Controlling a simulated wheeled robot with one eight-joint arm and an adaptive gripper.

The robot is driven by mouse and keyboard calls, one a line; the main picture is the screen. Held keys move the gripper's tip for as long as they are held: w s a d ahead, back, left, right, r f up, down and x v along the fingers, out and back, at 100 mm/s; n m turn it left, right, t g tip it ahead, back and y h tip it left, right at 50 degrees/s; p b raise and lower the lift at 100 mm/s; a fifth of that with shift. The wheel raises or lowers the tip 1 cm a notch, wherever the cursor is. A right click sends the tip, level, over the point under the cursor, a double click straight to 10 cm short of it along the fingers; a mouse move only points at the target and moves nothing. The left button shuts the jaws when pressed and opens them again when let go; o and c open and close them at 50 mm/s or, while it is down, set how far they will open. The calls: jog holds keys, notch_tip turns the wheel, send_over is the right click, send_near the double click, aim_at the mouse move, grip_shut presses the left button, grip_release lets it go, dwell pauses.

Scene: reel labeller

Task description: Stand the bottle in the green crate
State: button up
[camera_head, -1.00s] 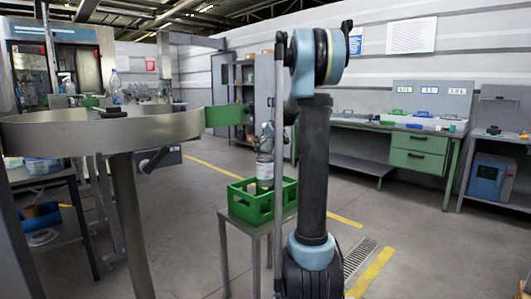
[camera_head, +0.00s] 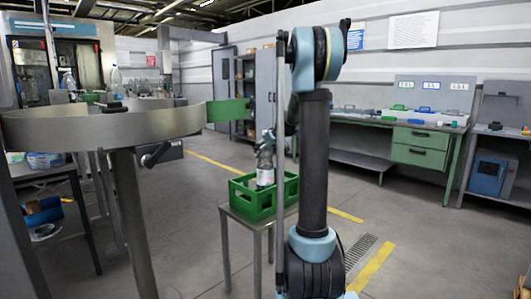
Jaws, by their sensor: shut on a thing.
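The green crate (camera_head: 250,204) sits on a small metal stand, partly hidden behind my arm. A clear bottle with a white label (camera_head: 265,177) is upright, its lower end inside the crate's open top. My gripper (camera_head: 266,150) is shut on the upper part of the bottle, from above. The crate's front wall hides the bottle's base, so I cannot tell whether it touches the crate floor.
A round metal table (camera_head: 100,130) with a raised rim stands at the left; another bottle (camera_head: 115,80) shows behind it. A green-drawer workbench (camera_head: 420,148) stands along the back right wall. The floor between is clear.

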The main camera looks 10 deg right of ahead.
jog(key=shift+f, duration=0.55)
jog(key=o, duration=2.1)
jog(key=shift+r, duration=0.45)
jog(key=v, duration=1.2)
jog(key=s+a+f+m+g+h, duration=0.1)
jog(key=s+f+g, duration=0.1)
jog(key=s+f, duration=0.6)
jog(key=s+a+f+m+g+h, duration=0.1)
jog(key=s+f, duration=0.7)
jog(key=s, duration=1.5)
jog(key=s+f+m+g+h, duration=0.1)
jog(key=s+f+m+g, duration=0.1)
jog(key=s+f, duration=0.6)
jog(key=s+g, duration=0.1)
jog(key=s, duration=0.6)
jog(key=shift+s+a+m+h, duration=0.35)
jog(key=shift+a+m+h, duration=0.05)
